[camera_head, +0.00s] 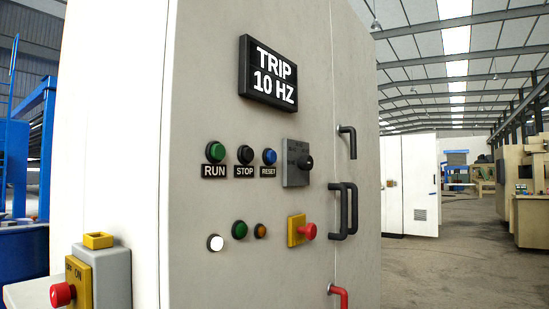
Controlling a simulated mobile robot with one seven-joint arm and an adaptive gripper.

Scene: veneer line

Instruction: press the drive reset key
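The drive reset key is a round blue button (269,156) with a dark ring, above a black label reading RESET (268,172). It sits on the grey cabinet door (205,90), right of the black STOP button (245,154) and the green RUN button (215,152). A black display (268,73) above them reads "TRIP 10 HZ". My gripper is not in view, and nothing covers the key.
A rotary switch (297,163) sits just right of the key. Below are small lamps, the left one lit white (216,243), and a red knob on a yellow plate (304,231). Black handles (347,142) stick out at right. A yellow-grey box with a red button (62,294) stands lower left.

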